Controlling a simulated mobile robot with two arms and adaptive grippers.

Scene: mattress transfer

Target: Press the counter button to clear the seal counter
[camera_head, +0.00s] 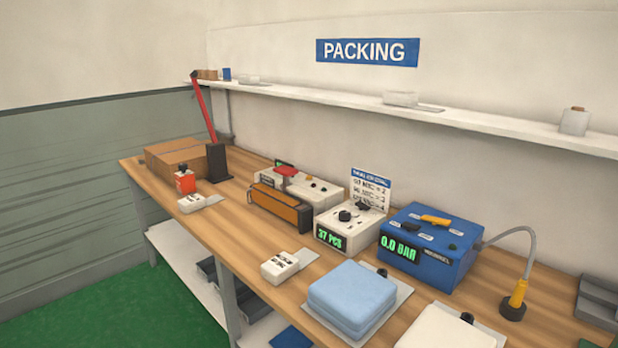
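A white counter box (351,228) stands on the wooden workbench, left of a blue box. Its green display (330,237) reads "37 PCS". Black round controls (346,215) sit on its sloped top; I cannot tell which of them is the counter button. A white card with a blue header (370,188) stands upright behind it. Neither of my grippers shows in the head view.
A blue box (428,248) reads "0.0 BAR", with a yellow handle on top. An orange-fronted machine (279,208) stands left of the counter. A folded light-blue pad (351,298) and a small white device (280,267) lie in front. A hose with an orange nozzle (518,293) stands right.

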